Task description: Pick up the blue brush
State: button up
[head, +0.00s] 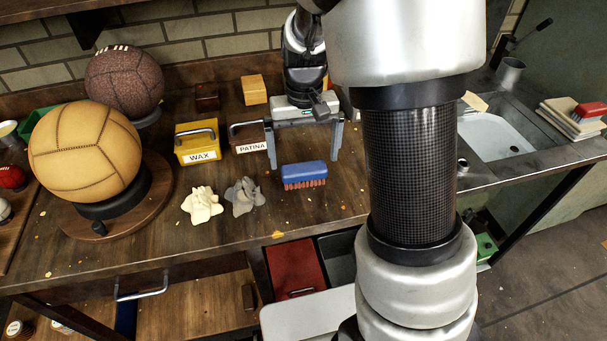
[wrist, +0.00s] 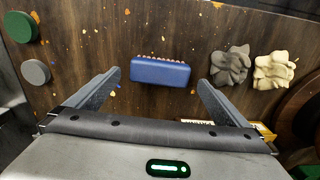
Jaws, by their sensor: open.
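The blue brush (head: 304,171) lies on the wooden workbench with its blue back up and its reddish bristles showing along the front edge. In the wrist view the brush (wrist: 160,71) lies crosswise just beyond the fingertips, centred on the gap between them. My gripper (head: 304,160) is open and empty, pointing down behind and above the brush. In the wrist view both fingers of my gripper (wrist: 160,80) are spread wider than the brush is long. Nothing covers the brush.
A grey cloth (head: 244,197) and a cream cloth (head: 201,205) lie left of the brush. The yellow WAX box (head: 197,147) and PATINA box (head: 249,148) stand behind them. Leather balls (head: 86,152) sit at the left. A sink (head: 495,137) is at the right.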

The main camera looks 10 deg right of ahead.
aim_at(304, 167)
jog(key=shift+w+f+b, duration=0.1)
jog(key=shift+f+b, duration=0.45)
jog(key=shift+f, duration=2.6)
jog(key=shift+c, duration=0.4)
jog(key=c, duration=0.9)
notch_tip(304, 167, up, 10)
jog(key=shift+r+p, duration=0.1)
jog(key=shift+p, duration=0.8)
